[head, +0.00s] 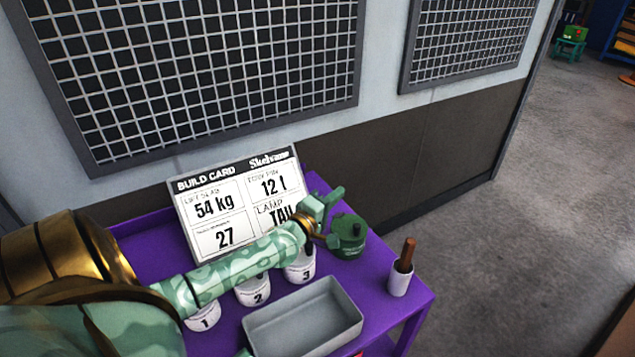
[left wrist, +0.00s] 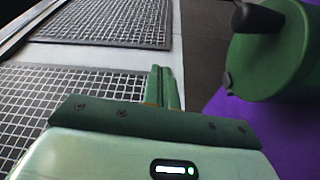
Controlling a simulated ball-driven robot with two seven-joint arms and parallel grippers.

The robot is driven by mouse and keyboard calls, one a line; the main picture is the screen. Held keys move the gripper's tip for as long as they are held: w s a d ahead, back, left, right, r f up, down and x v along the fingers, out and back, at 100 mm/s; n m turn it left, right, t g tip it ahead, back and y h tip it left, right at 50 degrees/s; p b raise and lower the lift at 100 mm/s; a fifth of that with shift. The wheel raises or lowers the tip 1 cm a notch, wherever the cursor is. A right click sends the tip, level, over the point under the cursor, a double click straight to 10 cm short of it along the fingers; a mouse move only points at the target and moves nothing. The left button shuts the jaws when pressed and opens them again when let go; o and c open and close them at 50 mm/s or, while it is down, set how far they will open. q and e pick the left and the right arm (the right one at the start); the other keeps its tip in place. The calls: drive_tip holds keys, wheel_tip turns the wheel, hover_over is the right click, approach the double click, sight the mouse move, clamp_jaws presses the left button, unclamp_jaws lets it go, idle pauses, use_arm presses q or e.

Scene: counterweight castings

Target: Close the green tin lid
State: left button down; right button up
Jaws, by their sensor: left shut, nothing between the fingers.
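The green tin (head: 348,238) stands on the purple table near its back right corner, with a dark knob on top. In the left wrist view the tin (left wrist: 285,75) is large at the upper right, with a black knob-like part (left wrist: 258,18). I cannot tell how far its lid is open. My left gripper (head: 334,194) is shut and empty, just behind and left of the tin in the head view. In the left wrist view its fingers (left wrist: 163,80) are together, apart from the tin. My right gripper is not in view.
On the purple table (head: 400,318) are a grey tray (head: 305,318), numbered white cups (head: 300,272) and a white cup (head: 399,283) holding a brown-handled tool. A build card (head: 215,205) stands behind. A wall with mesh panels (head: 200,70) is close behind the table.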

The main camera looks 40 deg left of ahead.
use_arm(q)
drive_tip(key=shift+s+d+f+m, duration=0.15)
drive_tip(key=shift+d+m, duration=0.3)
drive_tip(key=shift+m, duration=0.15)
wheel_tip(320, 180, up, 4)
drive_tip(key=p, duration=0.4)
drive_tip(key=s+a+f, duration=0.1)
drive_tip(key=s, duration=0.2)
drive_tip(key=s+f+b, duration=0.1)
drive_tip(key=s, duration=0.2)
drive_tip(key=s+a+f, duration=0.1)
drive_tip(key=s, duration=0.2)
drive_tip(key=shift+a+f, duration=0.2)
drive_tip(key=shift+a, duration=0.1)
drive_tip(key=shift+r, duration=0.1)
